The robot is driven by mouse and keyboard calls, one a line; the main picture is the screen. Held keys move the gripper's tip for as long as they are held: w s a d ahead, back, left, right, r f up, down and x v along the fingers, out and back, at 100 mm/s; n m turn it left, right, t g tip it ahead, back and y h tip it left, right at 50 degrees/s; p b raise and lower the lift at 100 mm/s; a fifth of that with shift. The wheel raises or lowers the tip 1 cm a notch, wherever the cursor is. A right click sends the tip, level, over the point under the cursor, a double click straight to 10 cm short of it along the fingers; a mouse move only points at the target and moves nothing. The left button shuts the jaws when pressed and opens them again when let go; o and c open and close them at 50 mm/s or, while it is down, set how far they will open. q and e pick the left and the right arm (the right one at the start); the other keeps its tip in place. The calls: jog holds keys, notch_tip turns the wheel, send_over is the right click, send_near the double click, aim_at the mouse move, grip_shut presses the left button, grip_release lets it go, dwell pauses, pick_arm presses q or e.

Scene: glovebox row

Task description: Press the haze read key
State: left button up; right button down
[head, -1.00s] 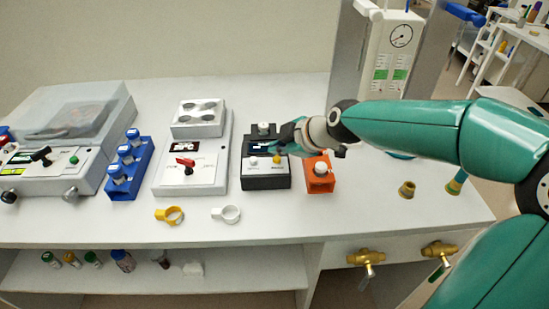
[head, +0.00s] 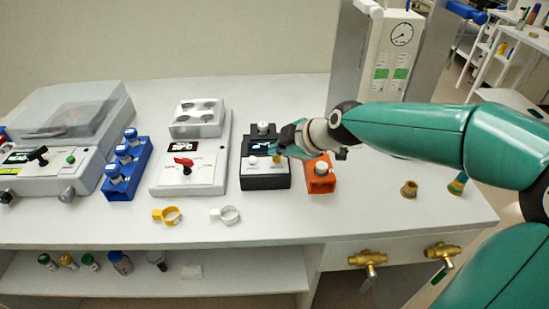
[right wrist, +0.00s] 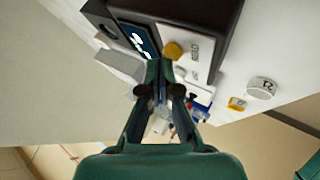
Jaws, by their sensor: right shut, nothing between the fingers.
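The dark meter box (head: 265,181) stands on the bench with a blue-lit display (right wrist: 140,38) and a pale key panel. A yellow key (head: 277,160) and a white key (head: 252,160) sit on that panel. In the right wrist view the yellow key (right wrist: 173,50) is just beyond the fingertips and the white key (right wrist: 181,72) is beside them. The key lettering is too small to read surely. My right gripper (head: 279,149) is shut and empty over the right part of the panel, close to the yellow key; contact cannot be told. It hides part of the display. My left gripper is not in view.
An orange block with a white-capped vial (head: 320,187) stands right of the meter, under my right wrist. A white unit with a red knob (head: 183,161) stands left. A yellow ring (head: 168,215) and a white ring (head: 226,215) lie in front. Bench behind is clear.

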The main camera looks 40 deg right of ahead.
aim_at(278, 159)
jog(key=shift+f+b, duration=0.3)
jog(key=shift+b, duration=0.1)
jog(key=shift+r, duration=0.15)
dwell(0.5)
jog(key=shift+r+p, duration=0.45)
jog(key=shift+r, duration=0.2)
jog(key=shift+r+p, duration=1.6)
jog(key=shift+r, duration=0.95)
jog(key=shift+f, duration=0.1)
